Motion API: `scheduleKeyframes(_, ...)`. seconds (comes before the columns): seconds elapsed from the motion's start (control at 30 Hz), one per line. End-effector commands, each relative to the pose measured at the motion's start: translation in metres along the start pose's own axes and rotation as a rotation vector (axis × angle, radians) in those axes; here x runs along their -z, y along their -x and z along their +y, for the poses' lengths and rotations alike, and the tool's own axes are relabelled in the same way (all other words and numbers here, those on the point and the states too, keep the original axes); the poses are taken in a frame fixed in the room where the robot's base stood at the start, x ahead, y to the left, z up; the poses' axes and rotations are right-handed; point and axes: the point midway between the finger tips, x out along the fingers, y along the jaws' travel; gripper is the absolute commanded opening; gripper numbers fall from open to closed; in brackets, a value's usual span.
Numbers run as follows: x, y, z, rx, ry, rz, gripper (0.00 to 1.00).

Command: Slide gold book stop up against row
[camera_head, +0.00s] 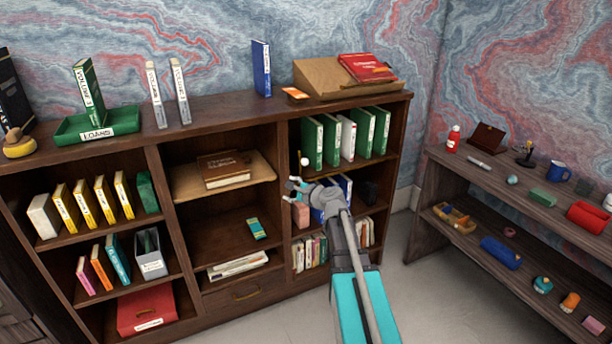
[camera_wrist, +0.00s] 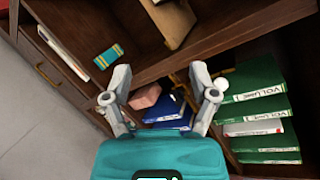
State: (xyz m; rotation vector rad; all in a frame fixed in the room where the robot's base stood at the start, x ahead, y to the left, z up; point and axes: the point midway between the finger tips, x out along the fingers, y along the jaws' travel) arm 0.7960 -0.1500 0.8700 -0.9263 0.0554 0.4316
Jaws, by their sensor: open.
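My gripper (camera_head: 292,190) is open and empty, at the front of the right bay's middle shelf; its two spread fingers also show in the wrist view (camera_wrist: 160,72). Beyond the fingers, a pink block (camera_wrist: 146,96) stands beside blue books (camera_wrist: 163,112). In the head view the pink block (camera_head: 300,214) and blue books (camera_head: 346,183) are partly hidden by my arm. A small brownish-gold piece (camera_wrist: 180,79) shows between the fingers in the wrist view; I cannot tell whether it is the gold book stop. No clear gold stop shows in the head view.
A white ball (camera_head: 304,161) is close to my gripper. Green and white volumes (camera_head: 340,137) stand on the shelf above. A vertical divider and the middle bay with a teal-and-yellow book (camera_head: 257,228) lie to the left. A dark block (camera_head: 369,191) stands right of the blue books.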

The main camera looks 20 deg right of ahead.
Motion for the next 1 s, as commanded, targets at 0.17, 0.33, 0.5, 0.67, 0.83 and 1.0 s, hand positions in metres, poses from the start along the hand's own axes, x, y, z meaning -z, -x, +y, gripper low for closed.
scheduleKeyframes(0.17,0.065,0.004,-0.036,0.217,-0.303,0.009,0.75)
scheduleKeyframes(0.33,0.098,0.014,-0.058,0.340,-0.483,0.001,0.75)
scheduleKeyframes(0.5,0.109,0.019,-0.067,0.384,-0.550,-0.004,0.75)
scheduleKeyframes(0.67,0.109,0.020,-0.068,0.387,-0.554,-0.004,0.75)
scheduleKeyframes(0.83,0.109,0.020,-0.068,0.386,-0.552,-0.004,0.75)
scheduleKeyframes(1.0,0.110,0.016,-0.070,0.385,-0.551,-0.004,0.75)
